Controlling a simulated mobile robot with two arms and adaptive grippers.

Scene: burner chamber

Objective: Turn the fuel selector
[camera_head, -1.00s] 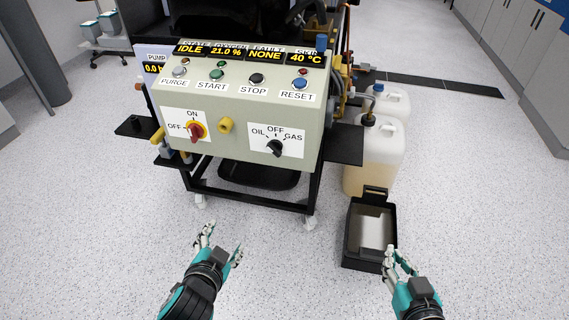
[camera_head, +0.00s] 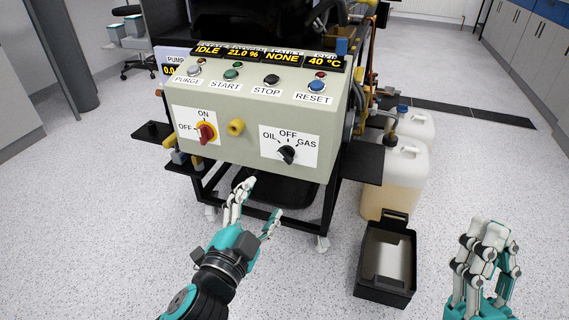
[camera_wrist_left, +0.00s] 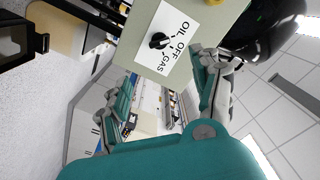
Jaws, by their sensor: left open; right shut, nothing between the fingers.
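The fuel selector (camera_head: 287,154) is a black knob on a white plate marked OIL, OFF and GAS, at the lower right of the beige control panel. It also shows in the left wrist view (camera_wrist_left: 158,40), beyond my open fingers. I cannot tell exactly which mark it points to. My left gripper (camera_head: 254,206) is open and empty, below and left of the selector, apart from the panel. In the left wrist view my left gripper (camera_wrist_left: 165,85) has its fingers spread on both sides. My right gripper (camera_head: 487,245) is shut and empty at the lower right, far from the panel.
A red ON/OFF switch (camera_head: 207,133) and a yellow knob (camera_head: 236,127) sit left of the selector. PURGE, START, STOP and RESET buttons line the panel top. A black open box (camera_head: 386,262) and pale canisters (camera_head: 398,180) stand at the right. The floor in front is clear.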

